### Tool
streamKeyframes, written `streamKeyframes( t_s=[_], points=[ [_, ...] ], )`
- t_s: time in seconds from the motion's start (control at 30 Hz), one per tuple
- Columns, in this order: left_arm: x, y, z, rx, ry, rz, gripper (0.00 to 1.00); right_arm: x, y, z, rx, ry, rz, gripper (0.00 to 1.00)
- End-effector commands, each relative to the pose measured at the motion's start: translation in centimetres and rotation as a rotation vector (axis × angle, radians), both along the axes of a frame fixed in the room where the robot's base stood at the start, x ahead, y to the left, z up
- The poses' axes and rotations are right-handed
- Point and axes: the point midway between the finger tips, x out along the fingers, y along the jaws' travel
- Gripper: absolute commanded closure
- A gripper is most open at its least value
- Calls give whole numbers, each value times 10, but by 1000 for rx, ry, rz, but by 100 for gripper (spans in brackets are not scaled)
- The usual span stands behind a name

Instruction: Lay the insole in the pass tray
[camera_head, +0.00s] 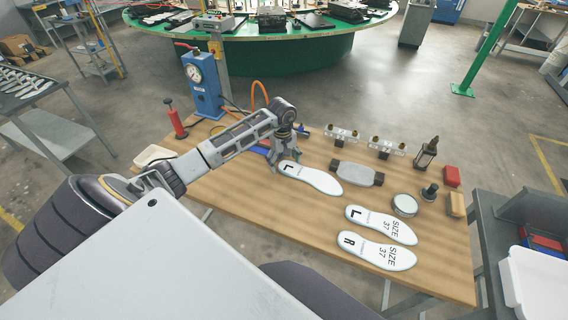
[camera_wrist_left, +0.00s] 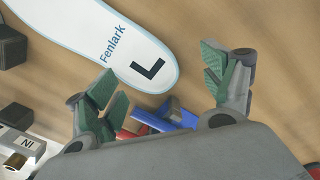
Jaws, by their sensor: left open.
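A white insole (camera_head: 311,180) marked L lies flat on the wooden table. In the left wrist view the insole (camera_wrist_left: 112,42) shows the word Fenlark, and its rounded L end points toward my fingers. My left gripper (camera_head: 284,160) is open and empty at that end; in the left wrist view (camera_wrist_left: 167,82) its green-padded fingers are spread wide, with the L end near the gap between them. I cannot tell how high they are above the table. No tray is labelled pass; a white bin (camera_head: 535,283) stands at the right edge. My right gripper is out of view.
Two more insoles marked size 37, L (camera_head: 381,225) and R (camera_head: 376,250), lie nearer the front. A blue gauge unit (camera_head: 201,85) and an off-white dish (camera_head: 154,157) are left.

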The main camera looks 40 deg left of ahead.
Motion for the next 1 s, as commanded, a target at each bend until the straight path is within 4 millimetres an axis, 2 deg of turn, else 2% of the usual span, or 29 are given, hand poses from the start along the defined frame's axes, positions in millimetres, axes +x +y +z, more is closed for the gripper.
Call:
streamKeyframes(
  t_s=[0.7, 1.0],
  points=[
    [-1, 3, 90, 1, -2, 0, 18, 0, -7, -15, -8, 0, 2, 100],
    [-2, 3, 108, 0, 1, -1, 18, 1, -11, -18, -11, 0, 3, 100]
  ],
)
